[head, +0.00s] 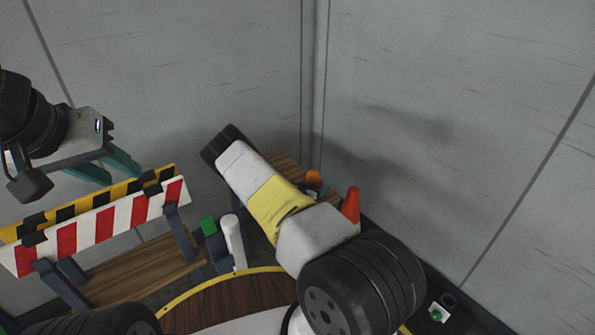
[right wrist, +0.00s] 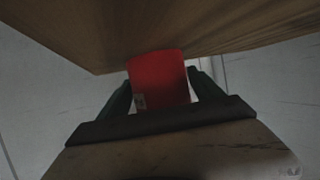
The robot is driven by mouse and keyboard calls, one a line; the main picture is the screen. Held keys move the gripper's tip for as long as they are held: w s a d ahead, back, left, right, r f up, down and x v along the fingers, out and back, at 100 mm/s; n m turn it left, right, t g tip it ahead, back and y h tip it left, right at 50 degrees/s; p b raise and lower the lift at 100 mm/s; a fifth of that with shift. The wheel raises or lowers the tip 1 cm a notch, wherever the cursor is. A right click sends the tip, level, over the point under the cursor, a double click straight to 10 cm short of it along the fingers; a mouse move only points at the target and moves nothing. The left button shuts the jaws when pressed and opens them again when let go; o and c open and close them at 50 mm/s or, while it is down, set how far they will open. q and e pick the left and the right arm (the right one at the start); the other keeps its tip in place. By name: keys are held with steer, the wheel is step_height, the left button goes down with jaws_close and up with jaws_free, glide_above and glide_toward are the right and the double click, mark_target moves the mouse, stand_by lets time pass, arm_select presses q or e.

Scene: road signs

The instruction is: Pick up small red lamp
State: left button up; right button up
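A small red object (right wrist: 158,78), apparently the red lamp, shows in the right wrist view against a brown wooden surface (right wrist: 225,30), with a pale label low on its left side. My right gripper (right wrist: 162,84) has its dark fingers on either side of it. Light gaps show beside the object near the palm; contact at the fingertips is unclear. In the head view I cannot make out the lamp or the right gripper; my right arm covers part of the scene. My left gripper (head: 118,172) is open and empty above the striped barrier.
A red-white barrier (head: 103,224) with a yellow-black board behind it stands at left. A wooden bench (head: 283,162) is in the corner, partly behind my right arm. An orange cone (head: 351,204) is right of that arm. A small green item (head: 437,315) lies lower right. Grey walls close off the back.

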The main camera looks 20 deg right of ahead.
mark_target(312, 180)
steer(key=c, duration=1.3)
steer(key=shift+r, duration=0.1)
steer(key=shift+r, duration=0.55)
step_height(312, 180, up, 2)
steer(key=shift+r, duration=0.1)
steer(key=s+a, duration=0.3)
steer(key=s, duration=0.4)
steer(key=s+a+r, duration=0.1)
steer(key=s+a, duration=0.3)
steer(key=s, duration=0.3)
steer(key=shift+s+r, duration=0.25)
steer(key=shift+r, duration=0.1)
